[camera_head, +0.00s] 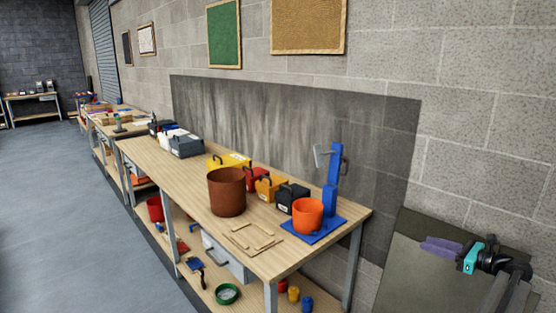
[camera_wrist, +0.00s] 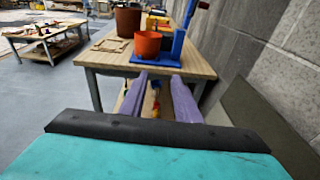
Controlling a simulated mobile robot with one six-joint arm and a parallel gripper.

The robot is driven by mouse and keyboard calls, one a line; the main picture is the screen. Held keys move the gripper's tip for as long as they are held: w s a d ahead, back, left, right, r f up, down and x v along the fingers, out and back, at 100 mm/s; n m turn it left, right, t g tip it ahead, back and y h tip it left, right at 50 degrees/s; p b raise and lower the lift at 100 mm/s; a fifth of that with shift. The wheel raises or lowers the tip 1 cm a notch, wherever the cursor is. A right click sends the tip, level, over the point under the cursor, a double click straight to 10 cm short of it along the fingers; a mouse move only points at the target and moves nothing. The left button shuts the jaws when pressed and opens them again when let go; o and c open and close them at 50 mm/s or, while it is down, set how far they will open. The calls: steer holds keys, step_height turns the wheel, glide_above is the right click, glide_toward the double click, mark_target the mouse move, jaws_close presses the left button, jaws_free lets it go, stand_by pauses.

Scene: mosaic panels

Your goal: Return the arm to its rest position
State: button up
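My gripper (camera_head: 428,245) is at the right of the head view, beside the grey wall and off the right end of the workbench (camera_head: 350,222). It has purple fingers and a teal body and points left toward the bench. In the wrist view my gripper (camera_wrist: 159,80) shows two purple fingers standing apart with nothing held between them.
On the bench stand an orange pot (camera_head: 308,215) on a blue stand (camera_head: 331,190), a brown bucket (camera_head: 227,192) and several toolboxes. A dark greenish panel (camera_head: 405,275) is behind my gripper. The floor (camera_head: 70,220) at left is open.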

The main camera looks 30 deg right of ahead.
steer(key=w+a+f+n+g+y+b, duration=0.1)
steer(key=w+a+f+n+g+y, duration=0.15)
steer(key=w+a+f, duration=0.6)
steer(key=w+a+f+n+g+y, duration=0.1)
steer(key=w+a+f+n+g, duration=0.3)
steer(key=a+f, duration=0.65)
steer(key=w+a+f+n+g+y+b, duration=0.1)
steer(key=w+a+f+n+g, duration=0.15)
steer(key=a+f, duration=0.8)
steer(key=w+a+f+n+g+y+b, duration=0.15)
steer(key=a+f+n, duration=0.4)
steer(key=a, duration=0.75)
steer(key=s+a+f+n+g+h+b, duration=0.1)
steer(key=s+a+f+n+g, duration=0.3)
steer(key=a+f, duration=0.4)
steer(key=s+a+f+n+g+h, duration=0.25)
steer(key=s+a+f, duration=0.3)
steer(key=a, duration=0.45)
steer(key=s+a+f+n+g+h, duration=0.1)
steer(key=s+a+f+n, duration=0.2)
steer(key=s+n, duration=0.1)
steer(key=s+a+f+n+g+h+b, duration=0.1)
steer(key=s+a+f+n+g+h, duration=0.1)
steer(key=s+n, duration=0.3)
steer(key=s+a+f+n+g+h+b, duration=0.1)
steer(key=s+a+f+n+h, duration=0.1)
steer(key=s, duration=0.6)
steer(key=shift+s+a+f+n+g, duration=0.2)
steer(key=shift+a+f+n+g, duration=0.1)
steer(key=shift+a+f+n, duration=0.75)
